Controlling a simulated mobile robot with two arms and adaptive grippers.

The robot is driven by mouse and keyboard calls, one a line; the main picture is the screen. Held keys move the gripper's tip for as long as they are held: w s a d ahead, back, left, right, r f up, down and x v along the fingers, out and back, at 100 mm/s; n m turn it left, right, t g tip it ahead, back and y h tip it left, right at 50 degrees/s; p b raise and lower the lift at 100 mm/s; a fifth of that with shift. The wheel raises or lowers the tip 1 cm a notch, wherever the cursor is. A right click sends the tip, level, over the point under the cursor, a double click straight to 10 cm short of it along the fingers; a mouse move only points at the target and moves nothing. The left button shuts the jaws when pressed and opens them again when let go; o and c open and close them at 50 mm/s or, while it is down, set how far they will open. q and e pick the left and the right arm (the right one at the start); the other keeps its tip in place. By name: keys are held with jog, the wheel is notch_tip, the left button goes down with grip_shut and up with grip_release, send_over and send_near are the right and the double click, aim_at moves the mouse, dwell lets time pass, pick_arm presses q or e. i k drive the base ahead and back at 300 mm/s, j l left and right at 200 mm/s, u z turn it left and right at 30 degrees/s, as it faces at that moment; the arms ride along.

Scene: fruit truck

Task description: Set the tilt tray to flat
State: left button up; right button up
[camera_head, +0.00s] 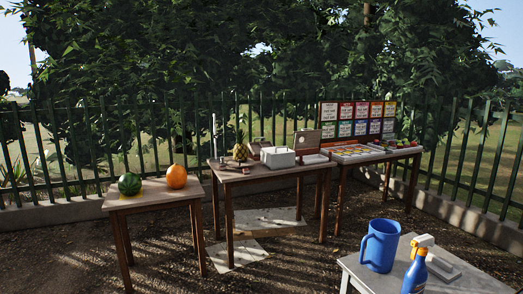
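No gripper or arm of mine shows in the head view. I cannot tell for certain which thing is the tilt tray. A shallow tray-like rack (352,153) with rows of small colourful items lies on the far right table, below an upright board of coloured cards (357,119). On the middle table stand a pale box (278,157) and a brownish box-like thing (307,139) behind it. The angle of any tray is too small to make out.
The left table (153,200) bears a watermelon (130,183) and an orange round fruit (176,176). A pineapple (240,151) stands on the middle table. The near table (375,282) holds a blue jug (380,246) and a spray bottle (415,275). A fence encloses open ground.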

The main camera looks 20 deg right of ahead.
aim_at(255, 148)
jog(key=i+l+u, duration=0.1)
jog(key=i+l, duration=0.15)
jog(key=i, duration=0.45)
jog(key=i+l+u, duration=0.15)
jog(key=i+l, duration=0.2)
jog(key=i, duration=0.4)
jog(key=i+l+u, duration=0.1)
jog(key=i+l, duration=0.3)
jog(key=i, duration=0.3)
jog(key=i+l+u, duration=0.15)
jog(key=i+l, duration=0.3)
jog(key=i, duration=0.2)
jog(key=i+l+u, duration=0.1)
jog(key=i+l, duration=0.45)
jog(key=l+u, duration=0.35)
jog(key=l, duration=1.85)
jog(key=i, duration=0.1)
